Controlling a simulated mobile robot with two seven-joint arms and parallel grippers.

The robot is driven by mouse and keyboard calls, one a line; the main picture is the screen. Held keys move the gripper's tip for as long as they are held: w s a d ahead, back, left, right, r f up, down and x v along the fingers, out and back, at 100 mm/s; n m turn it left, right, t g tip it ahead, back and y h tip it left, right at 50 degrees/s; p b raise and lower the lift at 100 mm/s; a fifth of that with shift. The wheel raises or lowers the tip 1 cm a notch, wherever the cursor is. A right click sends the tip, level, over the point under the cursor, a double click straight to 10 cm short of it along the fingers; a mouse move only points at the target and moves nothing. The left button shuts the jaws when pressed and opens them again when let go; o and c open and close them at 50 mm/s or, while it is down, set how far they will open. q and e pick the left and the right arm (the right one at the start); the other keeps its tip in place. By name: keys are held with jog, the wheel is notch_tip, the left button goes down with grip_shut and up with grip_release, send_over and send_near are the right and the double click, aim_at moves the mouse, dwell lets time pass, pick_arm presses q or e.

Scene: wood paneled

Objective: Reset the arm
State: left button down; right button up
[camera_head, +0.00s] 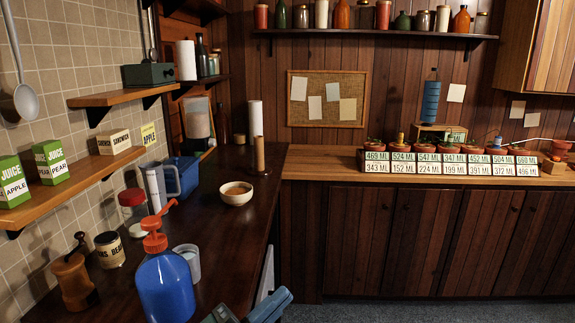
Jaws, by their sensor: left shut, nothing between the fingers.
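My left gripper (268,305) shows only in part at the bottom edge of the head view, in front of the dark counter's near right edge. It is shut and holds nothing. Most of it and its arm are cut off by the frame. My right gripper is not in view.
The dark counter (222,240) holds a blue bottle with a red pump (165,285), a white cup (188,262), a bowl (236,193), a grinder (74,280), a labelled jar (109,250) and a blue pitcher (182,177). Wooden cabinets (400,240) stand behind. The floor (400,312) is clear.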

pick_arm(q)
jog(key=s+a+f+n+t+y, duration=0.1)
jog(key=s+a+f+n+y, duration=0.1)
jog(key=a+f+n+y, duration=0.4)
jog(key=s+a+f+n+y, duration=0.1)
jog(key=a+f+n+y, duration=0.1)
jog(key=f+n+y, duration=0.6)
jog(key=s+a+f+n+g, duration=0.2)
jog(key=s+f+n, duration=0.2)
jog(key=s+f, duration=0.2)
jog(key=s+a+f+n+g+y, duration=0.1)
jog(key=s+a+f+n+g, duration=0.2)
jog(key=f, duration=0.7)
jog(key=s+n, duration=0.1)
jog(key=s, duration=0.1)
jog(key=shift+s+a, duration=0.2)
jog(key=shift+s, duration=0.2)
